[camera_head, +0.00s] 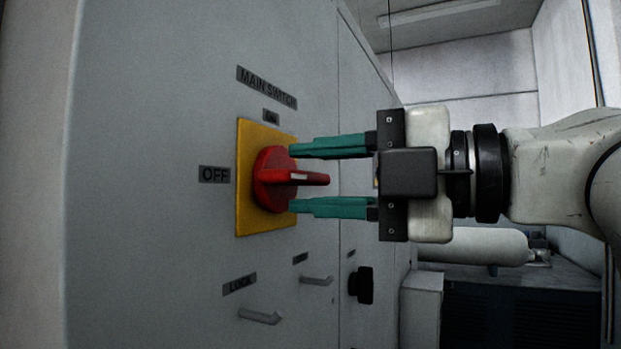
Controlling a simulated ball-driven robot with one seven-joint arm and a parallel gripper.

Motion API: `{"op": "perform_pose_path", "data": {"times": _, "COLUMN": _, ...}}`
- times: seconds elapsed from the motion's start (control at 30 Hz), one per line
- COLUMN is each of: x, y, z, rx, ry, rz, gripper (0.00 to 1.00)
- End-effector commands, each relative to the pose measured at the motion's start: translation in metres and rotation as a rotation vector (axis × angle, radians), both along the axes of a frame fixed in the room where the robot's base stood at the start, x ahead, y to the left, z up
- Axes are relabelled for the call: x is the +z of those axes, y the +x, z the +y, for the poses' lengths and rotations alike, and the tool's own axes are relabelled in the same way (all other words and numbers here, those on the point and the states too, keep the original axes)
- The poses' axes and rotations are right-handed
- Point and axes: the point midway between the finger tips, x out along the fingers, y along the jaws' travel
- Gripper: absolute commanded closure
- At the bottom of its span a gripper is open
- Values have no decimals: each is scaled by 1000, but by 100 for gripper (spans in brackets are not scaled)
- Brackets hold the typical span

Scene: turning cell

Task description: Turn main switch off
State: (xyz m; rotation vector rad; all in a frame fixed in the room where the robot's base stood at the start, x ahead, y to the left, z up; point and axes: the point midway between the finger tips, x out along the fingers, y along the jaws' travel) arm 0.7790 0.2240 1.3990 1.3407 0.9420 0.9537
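The main switch (270,180) is a red rotary knob on a yellow plate (250,223), mounted on a grey cabinet face. A "MAIN SWITCH" label (266,87) and an "ON" label (271,116) sit above it. An "OFF" label (214,174) is to its left. The knob's handle bar sticks out toward the right of the picture, toward my gripper. My gripper (292,179) is open, with one green finger above the handle and one below. Gaps show between the fingers and the handle. Whether the fingertips touch the knob's round base is unclear.
Below the switch are a "LOCK" label (239,284), a lever handle (260,317), a second lever handle (316,281) and a black knob (365,285). A pale cylinder (473,245) lies behind my gripper.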

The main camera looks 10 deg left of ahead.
Motion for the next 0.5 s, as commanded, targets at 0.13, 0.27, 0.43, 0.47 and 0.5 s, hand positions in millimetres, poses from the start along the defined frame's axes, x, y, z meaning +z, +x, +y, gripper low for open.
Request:
{"op": "perform_pose_path", "data": {"times": 0.13, "x": -1, "y": -8, "z": -26, "rx": -5, "ry": 1, "rz": -3, "gripper": 60}}
{"op": "perform_pose_path", "data": {"times": 0.27, "x": -1, "y": -18, "z": -51, "rx": -5, "ry": 2, "rz": -3, "gripper": 60}}
{"op": "perform_pose_path", "data": {"times": 0.43, "x": -1, "y": -27, "z": -76, "rx": -3, "ry": 1, "rz": -1, "gripper": 60}}
{"op": "perform_pose_path", "data": {"times": 0.47, "x": -1, "y": -28, "z": -79, "rx": -3, "ry": 1, "rz": -1, "gripper": 60}}
{"op": "perform_pose_path", "data": {"times": 0.5, "x": -1, "y": -30, "z": -83, "rx": -2, "ry": 1, "rz": -1, "gripper": 60}}
